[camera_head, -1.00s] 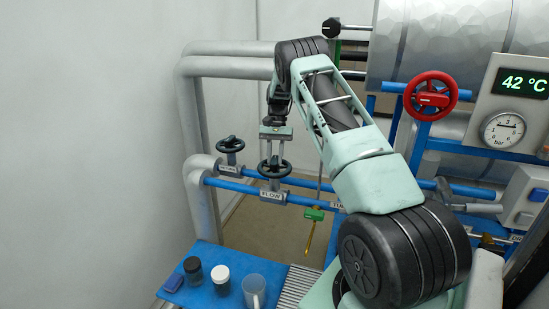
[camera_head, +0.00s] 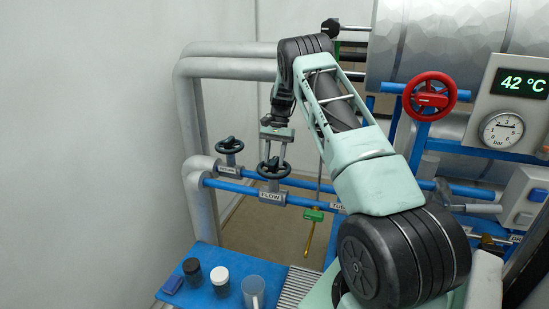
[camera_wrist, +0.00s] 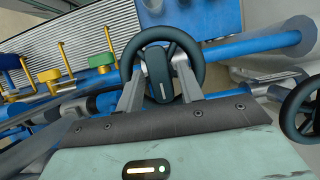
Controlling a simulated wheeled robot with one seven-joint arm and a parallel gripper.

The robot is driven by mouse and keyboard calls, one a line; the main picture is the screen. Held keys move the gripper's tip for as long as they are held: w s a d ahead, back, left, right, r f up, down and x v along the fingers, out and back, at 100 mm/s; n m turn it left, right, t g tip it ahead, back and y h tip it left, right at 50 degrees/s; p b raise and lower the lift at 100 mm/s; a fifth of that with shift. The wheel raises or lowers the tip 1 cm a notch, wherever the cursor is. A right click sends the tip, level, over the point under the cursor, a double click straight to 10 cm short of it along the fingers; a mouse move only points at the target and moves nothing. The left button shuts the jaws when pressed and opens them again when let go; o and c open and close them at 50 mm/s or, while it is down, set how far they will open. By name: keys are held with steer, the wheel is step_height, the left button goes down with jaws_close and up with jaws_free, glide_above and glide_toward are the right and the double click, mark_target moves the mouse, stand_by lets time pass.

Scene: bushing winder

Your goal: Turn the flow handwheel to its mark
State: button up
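The flow handwheel (camera_head: 274,168) is black and sits on the lower blue pipe above the FLOW label (camera_head: 271,196). My gripper (camera_head: 275,160) reaches down onto it from above. In the wrist view the same handwheel (camera_wrist: 162,72) shows its ring, and a dark bar with a small white line crosses its middle. My gripper (camera_wrist: 160,68) has its two fingers spread, one on each side of that bar, with gaps visible. The fingers overlap the near part of the rim; whether they touch it I cannot tell. The target mark is not discernible.
Another black handwheel (camera_head: 229,145) stands close by at the left, also at the right edge of the wrist view (camera_wrist: 303,110). A green-handled valve (camera_head: 313,215) hangs to the right. A red handwheel (camera_head: 430,96) is farther right. Jars and a cup (camera_head: 253,289) stand on the blue bench.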

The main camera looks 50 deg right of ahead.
steer(key=shift+o, duration=0.3)
steer(key=v, duration=1.7)
steer(key=shift+r, duration=0.2)
